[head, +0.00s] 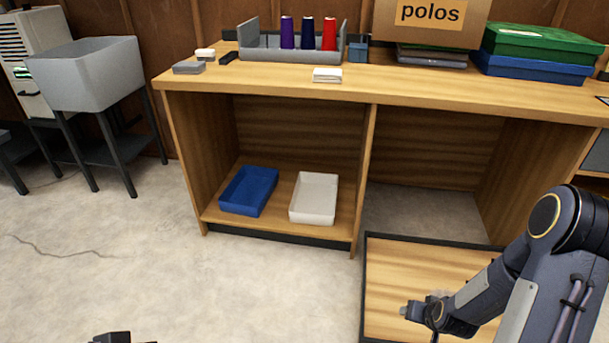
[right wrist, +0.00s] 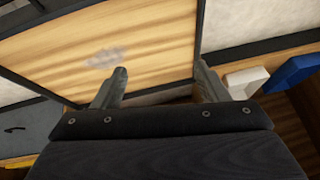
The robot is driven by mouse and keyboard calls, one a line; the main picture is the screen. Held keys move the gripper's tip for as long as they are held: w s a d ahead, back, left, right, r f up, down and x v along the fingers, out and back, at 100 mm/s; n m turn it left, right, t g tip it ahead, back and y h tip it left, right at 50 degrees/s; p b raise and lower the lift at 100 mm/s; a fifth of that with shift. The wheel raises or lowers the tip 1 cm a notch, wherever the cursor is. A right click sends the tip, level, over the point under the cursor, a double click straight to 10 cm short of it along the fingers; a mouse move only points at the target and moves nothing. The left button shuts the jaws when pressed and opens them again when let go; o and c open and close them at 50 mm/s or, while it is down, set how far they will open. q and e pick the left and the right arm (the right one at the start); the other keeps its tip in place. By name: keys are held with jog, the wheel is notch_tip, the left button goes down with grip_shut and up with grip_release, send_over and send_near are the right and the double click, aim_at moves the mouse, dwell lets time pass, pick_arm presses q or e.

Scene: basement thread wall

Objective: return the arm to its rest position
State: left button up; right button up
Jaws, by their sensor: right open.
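My right arm comes in from the right in the head view. Its gripper (head: 412,312) is over a wood-topped panel with a dark edge (head: 415,262). In the right wrist view the two fingers of the right gripper (right wrist: 159,82) stand apart with nothing between them. The panel (right wrist: 150,35) lies beyond them, with a pale grey smudge (right wrist: 105,57) on it. A dark part at the bottom edge of the head view may be my left gripper (head: 118,338); its fingers cannot be made out.
A wooden bench (head: 400,90) holds thread cones (head: 308,33), a polos box (head: 430,15) and green and blue boxes (head: 540,42). A blue tray (head: 248,190) and white tray (head: 314,198) sit on its lower shelf. A grey sink (head: 88,75) stands left.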

jog(key=s+a+r+y, duration=0.1)
jog(key=s+a+r, duration=0.2)
jog(key=r, duration=0.7)
jog(key=s+a+r+y, duration=0.2)
jog(key=s+a+r, duration=0.1)
jog(key=r, duration=0.7)
jog(key=s+a+r+n+y, duration=0.1)
jog(key=s+a+r, duration=0.2)
jog(key=s, duration=0.3)
jog(key=s+a+r+n, duration=0.2)
jog(key=s+a+r, duration=0.15)
jog(key=s, duration=0.35)
notch_tip(320, 180, up, 36)
jog(key=p, duration=3.6)
jog(key=shift+w+d+r, duration=0.15)
jog(key=shift+w+d, duration=0.15)
jog(key=shift+d, duration=0.1)
